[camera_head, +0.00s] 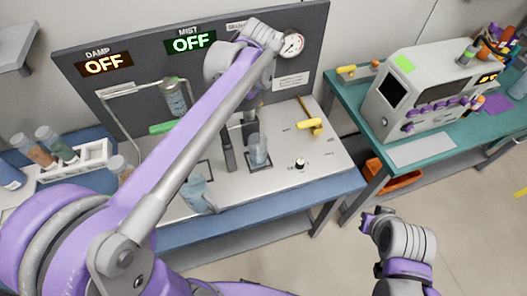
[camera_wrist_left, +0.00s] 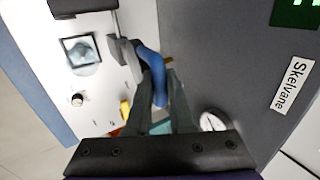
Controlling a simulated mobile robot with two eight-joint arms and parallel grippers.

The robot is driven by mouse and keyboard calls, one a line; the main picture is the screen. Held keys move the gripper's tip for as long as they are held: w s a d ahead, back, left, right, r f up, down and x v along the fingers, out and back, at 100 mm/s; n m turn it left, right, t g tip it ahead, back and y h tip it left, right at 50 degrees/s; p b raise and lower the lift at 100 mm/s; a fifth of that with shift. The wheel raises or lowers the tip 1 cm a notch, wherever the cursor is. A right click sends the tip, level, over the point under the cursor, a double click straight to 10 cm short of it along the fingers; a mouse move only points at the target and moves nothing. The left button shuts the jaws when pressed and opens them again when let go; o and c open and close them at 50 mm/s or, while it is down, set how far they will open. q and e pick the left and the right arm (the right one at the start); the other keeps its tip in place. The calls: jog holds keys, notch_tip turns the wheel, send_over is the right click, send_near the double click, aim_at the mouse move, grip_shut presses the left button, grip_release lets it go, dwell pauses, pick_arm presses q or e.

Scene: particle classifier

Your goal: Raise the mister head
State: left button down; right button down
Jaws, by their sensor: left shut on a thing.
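In the left wrist view my left gripper (camera_wrist_left: 160,88) is shut on a blue curved handle (camera_wrist_left: 152,66). A grey part (camera_wrist_left: 122,50), which looks like the mister head, is right beside the handle. In the head view my left arm crosses the bench and hides most of the mister and the gripper. A clear glass (camera_head: 258,150) stands on the bench below, beside a dark upright post (camera_head: 227,146). The glass also shows on a dark square in the left wrist view (camera_wrist_left: 82,52). My right gripper (camera_head: 370,222) is low at the right, its jaws unclear.
A grey back panel (camera_head: 330,22) carries a round gauge (camera_head: 292,45) and signs reading OFF. A yellow handle (camera_head: 310,126) and a black knob (camera_head: 300,164) are on the bench right of the glass. A white rack (camera_head: 88,158) with tubes stands at left.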

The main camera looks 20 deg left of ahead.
pick_arm(q)
jog(key=shift+w+a, duration=0.1)
jog(key=shift+w+a+f, duration=0.1)
jog(key=shift+w+a, duration=0.5)
jog(key=shift+w, duration=0.3)
jog(key=c, duration=0.8)
grip_release()
jog(key=shift+s, duration=0.1)
jog(key=shift+d, duration=0.1)
